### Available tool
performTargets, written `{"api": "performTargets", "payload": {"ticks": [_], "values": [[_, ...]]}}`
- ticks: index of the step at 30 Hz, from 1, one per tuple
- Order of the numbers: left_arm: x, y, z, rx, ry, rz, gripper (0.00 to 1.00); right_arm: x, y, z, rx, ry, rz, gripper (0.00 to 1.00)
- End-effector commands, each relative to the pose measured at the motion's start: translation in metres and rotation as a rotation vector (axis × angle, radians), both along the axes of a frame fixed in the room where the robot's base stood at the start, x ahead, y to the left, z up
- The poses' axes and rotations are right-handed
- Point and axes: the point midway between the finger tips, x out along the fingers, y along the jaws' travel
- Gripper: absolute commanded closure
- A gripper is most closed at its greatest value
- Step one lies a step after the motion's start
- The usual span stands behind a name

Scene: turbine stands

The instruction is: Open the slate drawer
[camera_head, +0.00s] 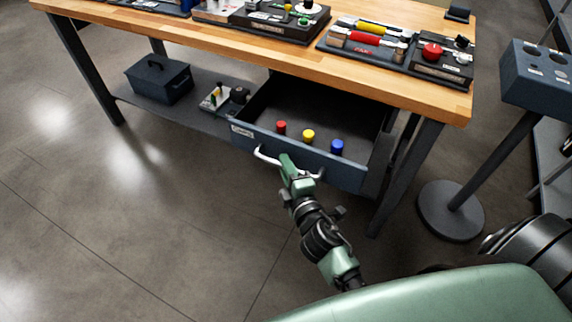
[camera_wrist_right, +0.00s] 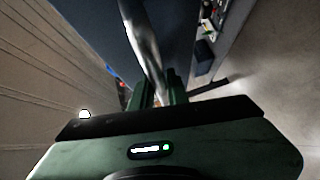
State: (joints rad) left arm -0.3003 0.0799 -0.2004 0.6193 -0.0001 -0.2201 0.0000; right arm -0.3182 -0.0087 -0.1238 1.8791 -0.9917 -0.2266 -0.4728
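The slate drawer (camera_head: 345,166) hangs under the wooden workbench and stands pulled well out, with its inside showing. A red, a yellow and a blue piece stand inside it. Its pale bar handle (camera_head: 268,158) runs across the front. My right gripper (camera_head: 287,164) is at the middle of the handle, with its fingers around the bar. In the right wrist view the handle (camera_wrist_right: 146,48) passes between the green fingers of my right gripper (camera_wrist_right: 160,88), which look closed on it. My left gripper is in neither view.
The workbench top (camera_head: 230,45) carries tool trays. A dark toolbox (camera_head: 158,82) and a small tray (camera_head: 222,98) sit on the lower shelf. A round-based stand (camera_head: 450,212) is right of the bench. The floor at left is clear.

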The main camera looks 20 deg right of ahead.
Motion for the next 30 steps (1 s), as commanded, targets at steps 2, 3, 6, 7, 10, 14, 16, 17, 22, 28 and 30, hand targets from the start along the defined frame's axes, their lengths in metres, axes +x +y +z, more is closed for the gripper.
{"api": "performTargets", "payload": {"ticks": [2,3,6,7,10,14,16,17,22,28,30], "values": [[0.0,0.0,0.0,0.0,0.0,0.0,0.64,0.0,0.0,-0.001,0.0,0.001,0.0,0.64],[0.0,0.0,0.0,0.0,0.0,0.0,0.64,0.0,0.0,0.0,0.0,0.001,0.001,0.64],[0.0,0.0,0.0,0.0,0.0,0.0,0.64,0.0,0.0,0.0,0.0,0.0,0.001,0.64],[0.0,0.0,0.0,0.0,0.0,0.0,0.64,0.0,0.0,0.0,0.0,0.0,0.001,0.64],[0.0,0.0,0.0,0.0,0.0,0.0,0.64,0.0,0.0,0.0,0.0,0.0,0.001,0.64],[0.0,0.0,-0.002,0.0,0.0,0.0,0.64,-0.007,0.001,-0.001,0.0,0.002,0.001,0.64],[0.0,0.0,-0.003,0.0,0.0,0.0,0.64,-0.017,0.001,0.0,0.0,0.003,0.0,0.64],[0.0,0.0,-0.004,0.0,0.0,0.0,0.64,-0.022,0.002,0.001,0.001,0.002,0.0,0.64],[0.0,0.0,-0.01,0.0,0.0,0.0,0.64,-0.052,0.004,0.004,0.001,0.003,0.0,0.64],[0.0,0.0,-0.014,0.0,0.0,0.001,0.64,-0.074,0.005,0.008,0.001,0.001,0.0,0.64],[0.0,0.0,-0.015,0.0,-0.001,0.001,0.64,-0.077,0.005,0.01,0.0,0.001,0.001,0.64]]}}
